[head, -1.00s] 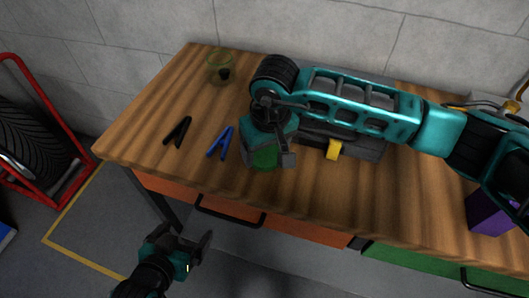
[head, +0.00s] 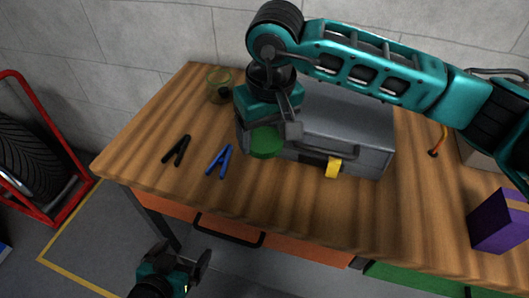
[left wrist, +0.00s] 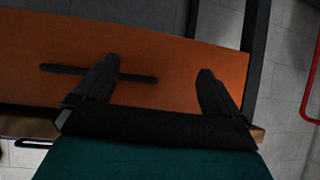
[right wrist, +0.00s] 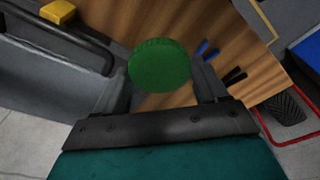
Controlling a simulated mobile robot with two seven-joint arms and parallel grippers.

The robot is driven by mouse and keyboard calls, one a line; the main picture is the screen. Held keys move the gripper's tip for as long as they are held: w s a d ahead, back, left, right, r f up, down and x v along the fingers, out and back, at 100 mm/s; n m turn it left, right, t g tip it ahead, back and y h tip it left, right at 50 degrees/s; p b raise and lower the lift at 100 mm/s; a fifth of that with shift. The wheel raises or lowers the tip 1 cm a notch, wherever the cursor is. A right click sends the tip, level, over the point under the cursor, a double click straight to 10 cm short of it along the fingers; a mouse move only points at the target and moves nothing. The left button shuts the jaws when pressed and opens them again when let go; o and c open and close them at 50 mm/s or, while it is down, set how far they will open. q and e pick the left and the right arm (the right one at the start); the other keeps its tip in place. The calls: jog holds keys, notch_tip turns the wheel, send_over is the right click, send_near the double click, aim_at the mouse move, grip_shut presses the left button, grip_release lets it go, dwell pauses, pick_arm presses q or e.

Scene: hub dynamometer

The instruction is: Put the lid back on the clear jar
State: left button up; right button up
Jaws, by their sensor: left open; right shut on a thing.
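The clear jar (head: 219,85) stands at the back left of the workbench, with something dark inside it. The green round lid (head: 266,142) is held by my right gripper (head: 270,128), in front of the grey toolbox and above the bench top. In the right wrist view the lid (right wrist: 160,66) sits between the fingers. The jar is further back and to the left of the lid. My left gripper (head: 188,268) is open and empty, below the bench's front edge. The left wrist view shows its two fingers (left wrist: 155,85) apart before the orange drawer.
A black clamp (head: 177,150) and a blue clamp (head: 220,160) lie on the left of the workbench (head: 130,150). A grey toolbox (head: 350,125) with a yellow latch stands behind my right gripper. A purple box (head: 500,222) is at the right.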

aim_at(265, 140)
pick_arm(q)
jog(key=shift+s+f, duration=0.1)
jog(key=shift+f, duration=0.1)
pick_arm(e)
notch_tip(265, 140, up, 10)
pick_arm(q)
jog(key=shift+o, duration=0.2)
jog(key=shift+s+f, duration=0.1)
jog(key=shift+s, duration=0.05)
pick_arm(e)
jog(key=shift+f, duration=0.1)
